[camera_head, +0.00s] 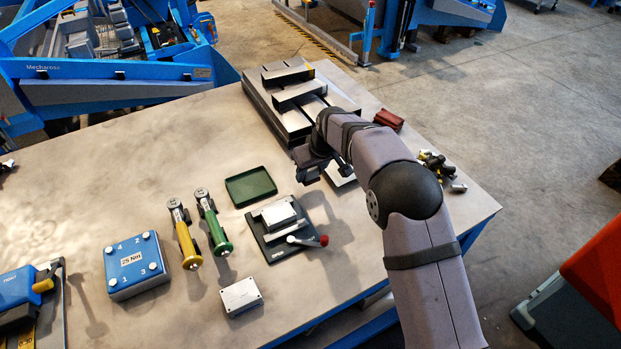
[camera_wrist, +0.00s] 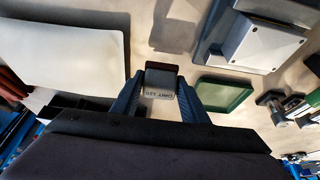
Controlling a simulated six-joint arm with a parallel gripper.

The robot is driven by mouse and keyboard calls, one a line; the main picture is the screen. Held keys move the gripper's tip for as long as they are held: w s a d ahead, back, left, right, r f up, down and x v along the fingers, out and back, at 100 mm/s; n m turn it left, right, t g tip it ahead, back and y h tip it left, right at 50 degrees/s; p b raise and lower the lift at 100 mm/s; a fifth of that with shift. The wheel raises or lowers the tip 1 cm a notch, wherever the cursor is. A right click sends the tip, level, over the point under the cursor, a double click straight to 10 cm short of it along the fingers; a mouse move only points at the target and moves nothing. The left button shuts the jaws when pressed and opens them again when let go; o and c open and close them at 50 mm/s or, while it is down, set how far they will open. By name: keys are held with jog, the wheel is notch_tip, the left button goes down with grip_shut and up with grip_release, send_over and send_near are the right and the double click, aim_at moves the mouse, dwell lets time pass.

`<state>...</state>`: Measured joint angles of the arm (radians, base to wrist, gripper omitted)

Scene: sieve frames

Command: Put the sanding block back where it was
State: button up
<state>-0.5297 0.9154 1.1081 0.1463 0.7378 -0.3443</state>
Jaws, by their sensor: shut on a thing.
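The sanding block (camera_wrist: 160,90) is small, with a dark top and a grey side printed with upside-down lettering that seems to read a grit of 120. My gripper (camera_wrist: 159,104) is shut on it, one blue finger on each side, in the wrist view. In the head view my gripper (camera_head: 322,172) hangs above the table, right of the green tray (camera_head: 252,197) and behind the clamp fixture (camera_head: 268,245). The block cannot be made out clearly there. The green tray looks empty and also shows in the wrist view (camera_wrist: 224,96).
A stack of grey metal frames (camera_head: 285,110) stands behind my gripper, with a dark red block (camera_head: 388,119) and small fittings (camera_head: 436,165) to the right. Yellow (camera_head: 186,241) and green (camera_head: 215,232) tools lie left.

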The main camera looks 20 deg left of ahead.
aim_at(311, 179)
jog(key=shift+f+p, duration=0.7)
jog(key=shift+f, duration=1.2)
jog(key=shift+f, duration=0.2)
jog(key=o, duration=1)
jog(key=shift+o, duration=0.2)
jog(key=shift+r, duration=0.1)
jog(key=shift+r, duration=0.2)
jog(key=b+v, duration=0.3)
jog(key=v, duration=0.9)
jog(key=shift+b, duration=0.4)
